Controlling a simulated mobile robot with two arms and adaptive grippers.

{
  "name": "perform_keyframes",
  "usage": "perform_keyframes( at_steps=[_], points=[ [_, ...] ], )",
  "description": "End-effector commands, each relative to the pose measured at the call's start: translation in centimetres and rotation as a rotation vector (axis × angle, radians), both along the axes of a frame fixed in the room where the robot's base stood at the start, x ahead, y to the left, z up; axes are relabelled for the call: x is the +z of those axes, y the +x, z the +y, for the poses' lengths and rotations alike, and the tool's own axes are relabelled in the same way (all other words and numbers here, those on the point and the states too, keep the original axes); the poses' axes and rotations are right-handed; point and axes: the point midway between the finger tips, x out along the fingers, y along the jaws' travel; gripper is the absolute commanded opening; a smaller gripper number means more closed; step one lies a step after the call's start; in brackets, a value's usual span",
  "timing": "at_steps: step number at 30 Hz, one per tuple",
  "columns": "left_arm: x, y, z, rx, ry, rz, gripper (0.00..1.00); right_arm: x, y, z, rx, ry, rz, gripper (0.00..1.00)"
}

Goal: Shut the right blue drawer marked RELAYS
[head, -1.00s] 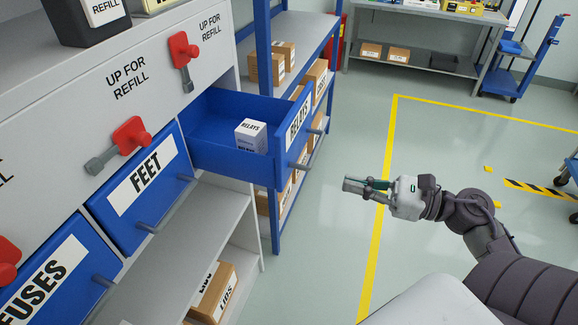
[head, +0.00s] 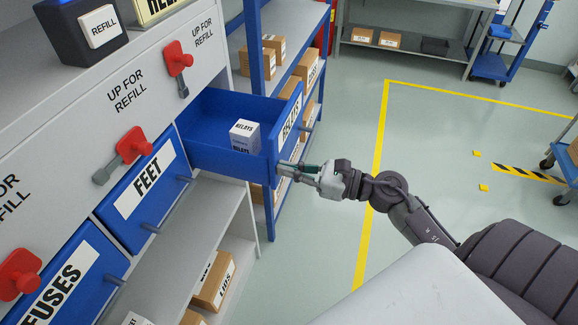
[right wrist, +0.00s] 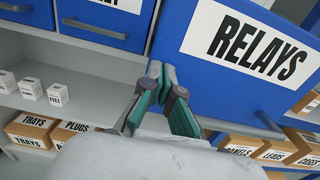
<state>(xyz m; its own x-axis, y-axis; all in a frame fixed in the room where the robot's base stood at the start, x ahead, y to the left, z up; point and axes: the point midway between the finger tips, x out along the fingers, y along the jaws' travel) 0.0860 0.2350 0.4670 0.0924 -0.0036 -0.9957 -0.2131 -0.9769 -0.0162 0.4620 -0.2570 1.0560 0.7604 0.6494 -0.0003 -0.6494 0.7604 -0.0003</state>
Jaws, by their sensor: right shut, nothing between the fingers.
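The blue RELAYS drawer (head: 232,164) stands pulled out from the grey cabinet in the head view, with one white RELAYS box (head: 245,136) inside. Its front with the RELAYS label (right wrist: 262,45) fills the upper right of the right wrist view. My right gripper (head: 281,169) is shut and empty, its fingertips at the near lower edge of the drawer front. The wrist view shows the closed fingertips (right wrist: 168,68) by the drawer front's left edge; I cannot tell whether they touch it. My left gripper is not in view.
Closed blue drawers marked FEET (head: 141,187) and FUSES (head: 62,284) sit left of it. Red levers (head: 134,144) are on the cabinet face. A blue shelf rack (head: 262,80) with cartons stands behind the drawer. The floor to the right is open.

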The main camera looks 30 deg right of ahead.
Motion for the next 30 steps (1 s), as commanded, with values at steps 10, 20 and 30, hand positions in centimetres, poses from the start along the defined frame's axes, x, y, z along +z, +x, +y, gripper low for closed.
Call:
perform_keyframes(
  at_steps=[10,20,30],
  points=[
    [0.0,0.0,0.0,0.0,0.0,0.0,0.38,0.1,1.0,0.8,0.001,-0.001,-0.002,0.0],
    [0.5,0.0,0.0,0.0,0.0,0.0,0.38,0.3,6.3,5.3,0.002,0.0,-0.005,0.0],
    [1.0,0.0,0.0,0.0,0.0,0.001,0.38,0.2,12.5,10.6,0.0,0.001,-0.003,0.0]
  ],
)
